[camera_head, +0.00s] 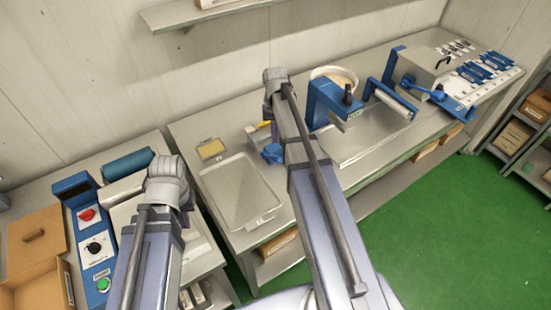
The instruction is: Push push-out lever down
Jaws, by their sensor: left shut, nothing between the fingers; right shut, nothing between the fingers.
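No part is clearly labelled as the push-out lever. A blue lever with a round knob (437,95) sticks out from the front of the grey and blue machine (418,66) at the right. My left arm is lower at the left.
A steel tray (240,200) lies on the bench left of my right arm. A control box (88,235) with red and green buttons is at the left beside a cardboard box (30,240). Green floor (445,220) is free at right.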

